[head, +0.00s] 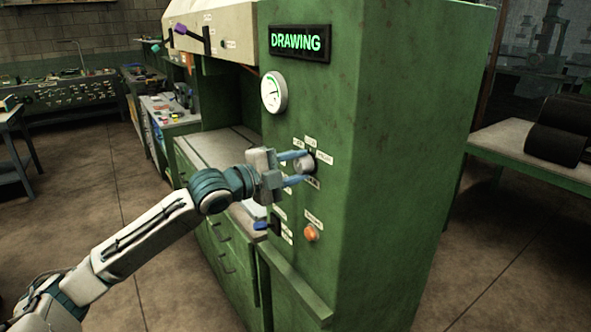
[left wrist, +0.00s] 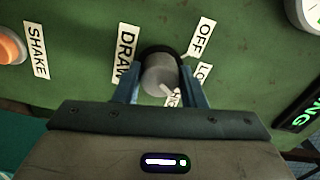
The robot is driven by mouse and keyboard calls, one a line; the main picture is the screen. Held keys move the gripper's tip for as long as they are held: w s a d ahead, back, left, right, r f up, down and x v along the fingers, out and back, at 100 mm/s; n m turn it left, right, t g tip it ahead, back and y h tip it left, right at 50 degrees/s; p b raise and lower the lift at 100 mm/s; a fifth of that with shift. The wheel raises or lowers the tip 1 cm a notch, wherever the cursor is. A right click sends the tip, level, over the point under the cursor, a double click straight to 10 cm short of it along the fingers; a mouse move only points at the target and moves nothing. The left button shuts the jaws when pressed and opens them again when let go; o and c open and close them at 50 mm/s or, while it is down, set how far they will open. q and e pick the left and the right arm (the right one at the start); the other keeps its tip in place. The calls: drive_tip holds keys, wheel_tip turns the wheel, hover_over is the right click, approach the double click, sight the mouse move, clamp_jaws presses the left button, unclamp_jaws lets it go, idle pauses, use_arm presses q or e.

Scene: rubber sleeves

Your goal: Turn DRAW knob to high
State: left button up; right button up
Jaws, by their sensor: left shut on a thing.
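The DRAW knob (head: 307,163) is a grey round knob on the front of the green cabinet (head: 390,130). My left gripper (head: 305,167) is shut on it, one blue finger on each side. In the left wrist view the knob (left wrist: 160,77) sits between the fingers, beside the DRAW label (left wrist: 126,53). The OFF label (left wrist: 200,38) and a partly hidden LO label lie around it. A white mark on the knob points towards a label at the lower right that is mostly covered. My right gripper is not in view.
A lit display (head: 298,42) reads DRAWING in green above a round gauge (head: 273,91). An orange button (head: 311,232) and a blue-handled switch (head: 262,225) are below the knob. A table (head: 535,150) with dark rolls stands at the right.

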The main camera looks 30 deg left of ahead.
use_arm(q)
drive_tip(key=shift+r+m, duration=0.1)
drive_tip(key=shift+m, duration=1)
drive_tip(key=o, duration=1)
drive_tip(key=shift+w, duration=0.2)
